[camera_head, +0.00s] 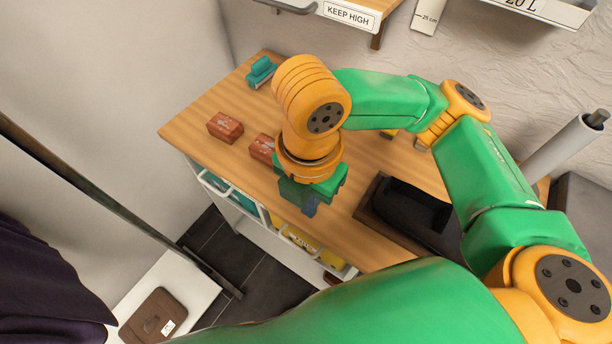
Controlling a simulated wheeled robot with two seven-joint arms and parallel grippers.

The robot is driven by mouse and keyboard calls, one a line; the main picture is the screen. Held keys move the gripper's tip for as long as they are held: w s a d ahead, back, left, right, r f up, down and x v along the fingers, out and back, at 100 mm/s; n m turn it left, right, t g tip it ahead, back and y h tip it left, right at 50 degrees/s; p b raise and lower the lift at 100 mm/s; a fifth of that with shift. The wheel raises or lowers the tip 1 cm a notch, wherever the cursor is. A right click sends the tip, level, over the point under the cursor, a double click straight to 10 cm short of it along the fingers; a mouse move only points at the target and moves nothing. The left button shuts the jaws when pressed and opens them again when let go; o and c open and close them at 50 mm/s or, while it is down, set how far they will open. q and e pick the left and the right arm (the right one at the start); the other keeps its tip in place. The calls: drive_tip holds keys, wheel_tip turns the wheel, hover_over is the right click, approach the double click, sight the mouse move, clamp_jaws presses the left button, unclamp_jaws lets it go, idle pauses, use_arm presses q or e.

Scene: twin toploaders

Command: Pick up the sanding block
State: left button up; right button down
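A teal block with a raised, grip-like top (261,72) lies at the far left corner of the wooden worktop; it looks like the sanding block, but I cannot be sure. My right gripper (311,205) points down over the front part of the worktop, apart from the teal block and nearer to me. A small dark blue piece shows at its tip; I cannot tell whether it is a finger or something held. The wrist hides most of the fingers, so their opening is unclear. My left gripper is not in view.
Two reddish-brown blocks, one at the left (225,127) and one beside my wrist (262,149), lie on the worktop (195,118). A dark open tray (368,209) stands at the right. My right arm covers the back middle. A "KEEP HIGH" shelf (348,16) hangs above.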

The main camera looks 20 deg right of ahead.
drive_tip(key=shift+s+d+r, duration=0.15)
drive_tip(key=shift+s+r, duration=0.1)
drive_tip(key=shift+r, duration=0.05)
drive_tip(key=c, duration=0.9)
unclamp_jaws()
drive_tip(key=shift+s, duration=0.25)
drive_tip(key=o, duration=0.6)
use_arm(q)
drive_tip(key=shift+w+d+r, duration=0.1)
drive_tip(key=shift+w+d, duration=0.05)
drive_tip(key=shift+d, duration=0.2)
use_arm(e)
drive_tip(key=shift+w, duration=0.1)
drive_tip(key=shift+r, duration=0.1)
